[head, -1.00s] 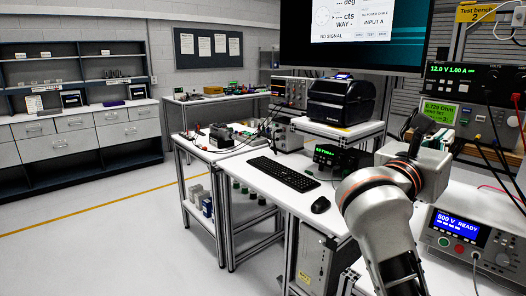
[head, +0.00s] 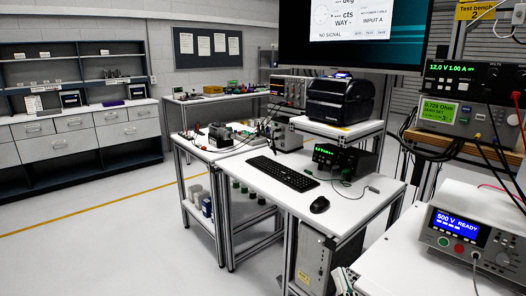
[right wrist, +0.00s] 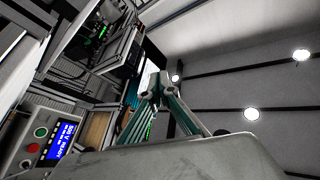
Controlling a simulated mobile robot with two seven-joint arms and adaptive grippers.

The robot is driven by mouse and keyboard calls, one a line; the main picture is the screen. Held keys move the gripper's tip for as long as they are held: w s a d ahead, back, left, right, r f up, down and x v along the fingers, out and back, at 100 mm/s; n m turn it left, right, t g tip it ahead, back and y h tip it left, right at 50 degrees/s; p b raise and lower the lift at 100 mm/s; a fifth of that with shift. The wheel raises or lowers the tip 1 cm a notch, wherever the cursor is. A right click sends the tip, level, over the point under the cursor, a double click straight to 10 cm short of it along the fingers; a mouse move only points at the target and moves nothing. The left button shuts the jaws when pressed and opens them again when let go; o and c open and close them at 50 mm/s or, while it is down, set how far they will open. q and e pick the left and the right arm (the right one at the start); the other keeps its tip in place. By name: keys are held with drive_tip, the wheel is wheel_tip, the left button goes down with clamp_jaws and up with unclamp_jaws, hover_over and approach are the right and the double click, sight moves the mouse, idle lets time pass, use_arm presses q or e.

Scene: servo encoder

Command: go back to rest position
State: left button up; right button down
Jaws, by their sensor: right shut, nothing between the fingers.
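My right gripper shows in the right wrist view (right wrist: 158,82), its two teal fingers meeting at the tips with nothing between them. In the head view only a small part of my right gripper (head: 344,280) shows at the bottom edge, in front of the near edge of the white bench. It is low, beside the bench and clear of the things on top. My left gripper is in neither view.
The white bench (head: 345,205) bears a keyboard (head: 283,173), a mouse (head: 319,204) and a label printer (head: 340,101). A tester reading "500 V READY" (head: 467,237) stands at the right. The floor (head: 110,245) at left is clear.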

drive_tip(key=s+d+f+n+g, duration=0.1)
drive_tip(key=s+f+n+g, duration=0.1)
drive_tip(key=s+f, duration=0.4)
drive_tip(key=s+d+f+n+g+h, duration=0.1)
drive_tip(key=s+f+n+g, duration=0.2)
drive_tip(key=f, duration=1.3)
drive_tip(key=s+d+f+n+g, duration=0.1)
drive_tip(key=s+f+n+g, duration=0.1)
drive_tip(key=s+f+g, duration=0.4)
drive_tip(key=s+f, duration=0.3)
drive_tip(key=f, duration=0.2)
drive_tip(key=shift+h, duration=0.3)
